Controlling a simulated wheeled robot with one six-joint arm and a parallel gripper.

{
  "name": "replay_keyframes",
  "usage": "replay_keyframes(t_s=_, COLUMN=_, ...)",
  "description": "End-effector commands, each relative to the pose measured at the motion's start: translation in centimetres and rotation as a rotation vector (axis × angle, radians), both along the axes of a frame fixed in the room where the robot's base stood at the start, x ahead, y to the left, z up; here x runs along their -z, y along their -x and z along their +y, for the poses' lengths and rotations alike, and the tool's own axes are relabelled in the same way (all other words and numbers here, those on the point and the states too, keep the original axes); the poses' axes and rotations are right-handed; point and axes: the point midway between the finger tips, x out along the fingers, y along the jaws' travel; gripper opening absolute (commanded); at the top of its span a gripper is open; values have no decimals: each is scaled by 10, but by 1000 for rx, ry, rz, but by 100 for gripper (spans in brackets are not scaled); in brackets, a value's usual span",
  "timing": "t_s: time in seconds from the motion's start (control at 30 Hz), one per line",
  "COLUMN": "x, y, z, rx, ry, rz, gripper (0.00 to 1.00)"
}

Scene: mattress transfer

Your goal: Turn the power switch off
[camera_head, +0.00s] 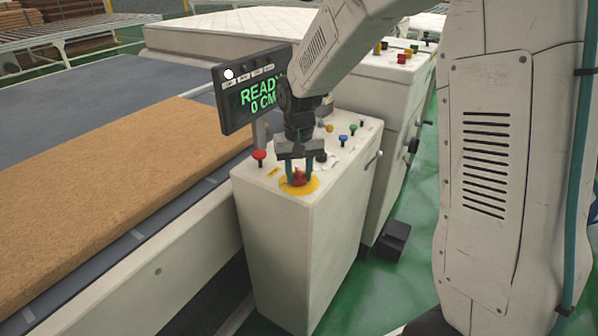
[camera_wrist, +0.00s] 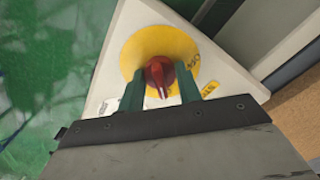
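The power switch is a red rotary knob (camera_head: 299,178) on a round yellow plate (camera_head: 312,186), on top of a white control cabinet (camera_head: 290,250). In the wrist view the red knob (camera_wrist: 160,76) sits in the middle of the yellow plate (camera_wrist: 150,42), its pointer ridge towards the gripper and slightly right. My gripper (camera_head: 297,178) points down over the knob. Whether a fingertip touches the knob is not clear.
A display (camera_head: 255,88) reading "READY 0 CM" stands behind the gripper. A red mushroom button (camera_head: 259,156) and blue (camera_head: 343,139) and green (camera_head: 353,127) buttons share the cabinet top. A second cabinet (camera_head: 385,75) stands behind. A brown mattress slab (camera_head: 110,170) lies on the conveyor at left.

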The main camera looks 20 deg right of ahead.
Motion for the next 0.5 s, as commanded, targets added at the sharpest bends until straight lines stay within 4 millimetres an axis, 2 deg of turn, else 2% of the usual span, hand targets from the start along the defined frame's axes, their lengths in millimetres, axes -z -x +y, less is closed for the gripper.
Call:
replay_keyframes(t_s=0.27, x=0, y=0, z=0, rx=-9, ry=0, rz=0, gripper=12)
replay_keyframes(t_s=0.5, x=0, y=0, z=0, rx=-88, ry=0, rz=0, gripper=12)
